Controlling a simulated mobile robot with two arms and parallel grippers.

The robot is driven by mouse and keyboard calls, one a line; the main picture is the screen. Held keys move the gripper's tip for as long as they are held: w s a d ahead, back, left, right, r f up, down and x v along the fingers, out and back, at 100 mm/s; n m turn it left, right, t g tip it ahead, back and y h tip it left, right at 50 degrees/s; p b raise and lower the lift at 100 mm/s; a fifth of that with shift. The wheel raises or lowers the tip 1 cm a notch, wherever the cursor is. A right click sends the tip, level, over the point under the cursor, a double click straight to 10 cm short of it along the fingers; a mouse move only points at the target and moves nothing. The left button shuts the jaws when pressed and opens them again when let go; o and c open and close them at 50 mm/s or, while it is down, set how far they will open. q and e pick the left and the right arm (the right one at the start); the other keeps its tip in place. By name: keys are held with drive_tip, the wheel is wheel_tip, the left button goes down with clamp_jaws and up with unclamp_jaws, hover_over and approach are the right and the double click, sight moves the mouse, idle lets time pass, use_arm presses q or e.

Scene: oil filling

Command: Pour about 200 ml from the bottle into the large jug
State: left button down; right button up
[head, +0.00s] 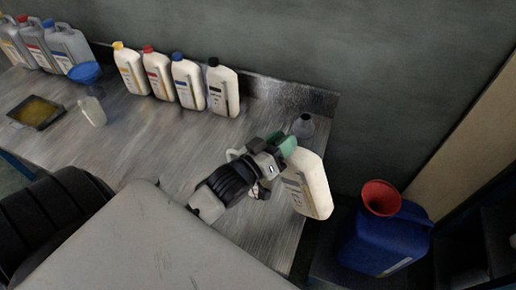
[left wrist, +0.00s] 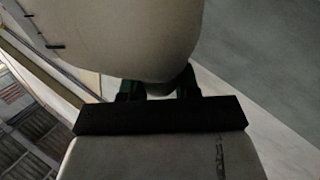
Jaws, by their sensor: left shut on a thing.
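My left gripper (head: 285,146), with green fingers, is shut on a cream-white bottle (head: 310,188) near its upper end. The bottle is at the right end of the workbench, slightly tilted, with its lower end by the bench edge. Its mouth is hidden by the gripper. In the left wrist view the bottle (left wrist: 130,35) fills the top, with the green fingers (left wrist: 160,88) below it. A large blue jug (head: 385,243) stands right of the bench with a red funnel (head: 381,197) on top. The bottle is apart from the funnel. My right gripper is not in view.
A row of white bottles with coloured caps (head: 187,83) stands along the back of the bench (head: 150,150). At left are a blue funnel (head: 85,73), a clear container (head: 92,111) and a dark tray (head: 36,112).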

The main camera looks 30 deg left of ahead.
use_arm(q)
drive_tip(key=shift+a+r+n, duration=0.15)
drive_tip(key=shift+a+n, duration=0.15)
drive_tip(key=n+b, duration=0.1)
drive_tip(key=n, duration=0.1)
drive_tip(key=a+n+b, duration=0.1)
drive_tip(key=b, duration=0.1)
drive_tip(key=a+f+n+t+y+b, duration=0.1)
drive_tip(key=n+b, duration=0.1)
drive_tip(key=shift+a+f+n, duration=0.1)
drive_tip(key=shift+n, duration=0.2)
drive_tip(key=shift+a+n+y+b, duration=0.1)
drive_tip(key=shift+n+y+b, duration=0.4)
drive_tip(key=shift+n+b, duration=0.6)
idle(0.4)
drive_tip(key=shift+a+f+n+t+y+b, duration=0.1)
drive_tip(key=shift+f+n+t+y+b, duration=0.1)
drive_tip(key=shift+f+n+b, duration=0.35)
drive_tip(key=shift+f+n+t+y+b, duration=0.1)
drive_tip(key=shift+n+t+b, duration=0.15)
drive_tip(key=shift+n, duration=0.5)
idle(2.2)
drive_tip(key=shift+w+a+n, duration=0.1)
drive_tip(key=shift+a+n, duration=0.1)
drive_tip(key=shift+n, duration=0.1)
idle(1.3)
